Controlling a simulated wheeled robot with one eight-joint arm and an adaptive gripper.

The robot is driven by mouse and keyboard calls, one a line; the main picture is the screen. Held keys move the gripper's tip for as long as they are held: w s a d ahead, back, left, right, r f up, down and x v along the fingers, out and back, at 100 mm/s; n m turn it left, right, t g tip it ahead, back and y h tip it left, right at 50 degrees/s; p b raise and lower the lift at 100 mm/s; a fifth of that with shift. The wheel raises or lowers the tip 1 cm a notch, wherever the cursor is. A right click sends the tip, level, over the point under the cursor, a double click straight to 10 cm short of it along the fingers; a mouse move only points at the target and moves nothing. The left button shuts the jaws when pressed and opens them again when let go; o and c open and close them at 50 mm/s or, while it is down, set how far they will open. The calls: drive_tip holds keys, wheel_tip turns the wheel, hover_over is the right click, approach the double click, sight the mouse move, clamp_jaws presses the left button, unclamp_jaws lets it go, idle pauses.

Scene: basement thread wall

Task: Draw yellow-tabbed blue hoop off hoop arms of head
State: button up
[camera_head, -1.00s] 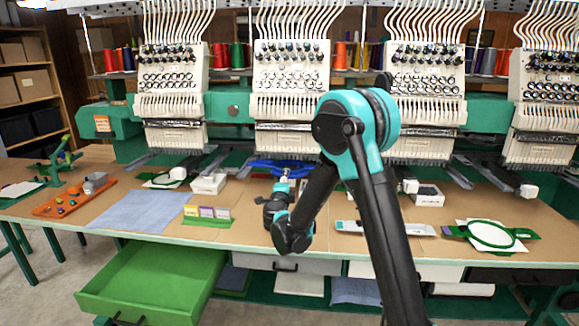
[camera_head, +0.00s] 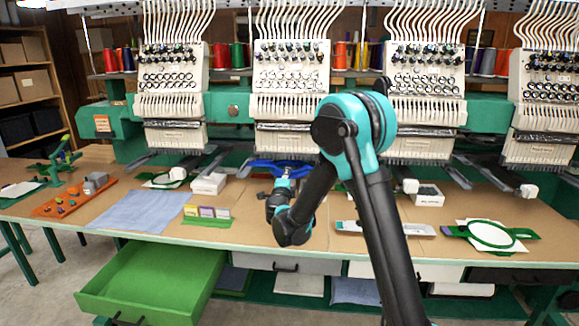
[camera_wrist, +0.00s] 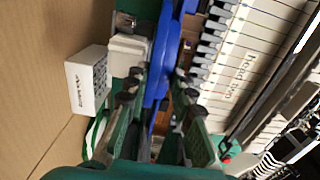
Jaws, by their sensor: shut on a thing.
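The blue hoop (camera_head: 268,164) is in front of and below the second embroidery head from the left (camera_head: 290,80). In the wrist view a blue part of the hoop (camera_wrist: 164,62) runs between my gripper's fingers. My gripper (camera_wrist: 155,92) is shut on it. In the head view my gripper (camera_head: 287,174) is at the hoop's near side, partly covered by my arm. The yellow tab cannot be made out. Whether the hoop still sits on the hoop arms cannot be told, as the contact is hidden.
A white box (camera_head: 208,184) stands left of the hoop, and another (camera_head: 428,195) stands to the right. Thread boxes in a green holder (camera_head: 207,215) and a blue cloth (camera_head: 142,209) lie to the left. A green hoop (camera_head: 491,234) lies at right. The front table middle is fairly clear.

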clamp_jaws()
drive_tip(key=shift+s, duration=0.1)
drive_tip(key=s, duration=1.1)
drive_tip(key=shift+a, duration=0.2)
idle(1.1)
drive_tip(key=o, duration=1)
unclamp_jaws()
